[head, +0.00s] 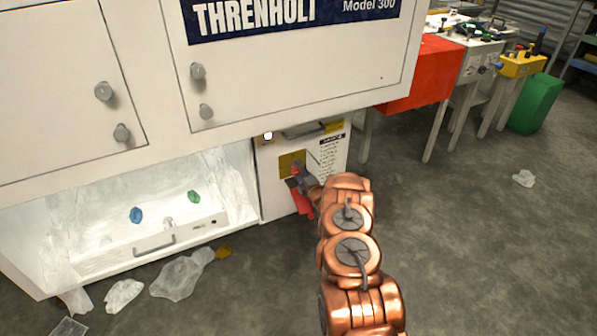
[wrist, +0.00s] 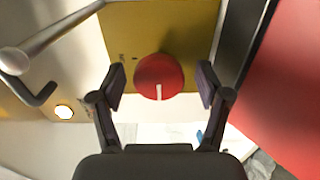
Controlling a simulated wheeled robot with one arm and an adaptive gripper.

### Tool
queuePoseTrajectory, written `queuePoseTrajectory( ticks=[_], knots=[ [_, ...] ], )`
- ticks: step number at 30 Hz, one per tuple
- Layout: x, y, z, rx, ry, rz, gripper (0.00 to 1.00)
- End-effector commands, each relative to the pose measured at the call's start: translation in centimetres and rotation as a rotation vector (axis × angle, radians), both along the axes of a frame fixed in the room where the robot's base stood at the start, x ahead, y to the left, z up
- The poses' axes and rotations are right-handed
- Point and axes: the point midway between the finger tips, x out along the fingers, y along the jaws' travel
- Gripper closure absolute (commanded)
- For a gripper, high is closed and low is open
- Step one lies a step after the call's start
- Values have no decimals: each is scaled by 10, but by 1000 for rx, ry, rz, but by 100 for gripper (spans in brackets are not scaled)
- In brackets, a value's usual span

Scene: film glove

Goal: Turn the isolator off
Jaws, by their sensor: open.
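The isolator is a round red knob with a white pointer mark, on a yellow plate (wrist: 195,25) on the white cabinet's lower front panel. In the wrist view the knob (wrist: 158,72) sits between my open fingers, with a gap on each side; the white mark lies toward the bottom of that picture. My gripper (wrist: 160,88) is open and faces the plate. In the head view my gripper (head: 299,180) is at the yellow plate (head: 291,163) and partly hides the knob. I cannot tell whether any finger touches it.
A metal handle (wrist: 60,38) and a lit lamp (wrist: 64,112) are beside the plate. A red panel (wrist: 285,90) stands close on the other side. In the head view, an open bay (head: 100,230) lies left, with crumpled film (head: 183,274) on the floor. Floor to the right is mostly clear.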

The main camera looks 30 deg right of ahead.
Motion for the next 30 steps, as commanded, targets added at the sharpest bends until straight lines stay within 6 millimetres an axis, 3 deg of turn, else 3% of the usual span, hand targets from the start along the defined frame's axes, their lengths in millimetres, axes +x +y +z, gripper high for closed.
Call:
queuePoseTrajectory(
  ticks=[21, 30],
  knots=[
    [-93, 7, 1, 3, -1, -3, 24],
    [-111, 8, 2, -2, -3, -2, 24]
  ],
)
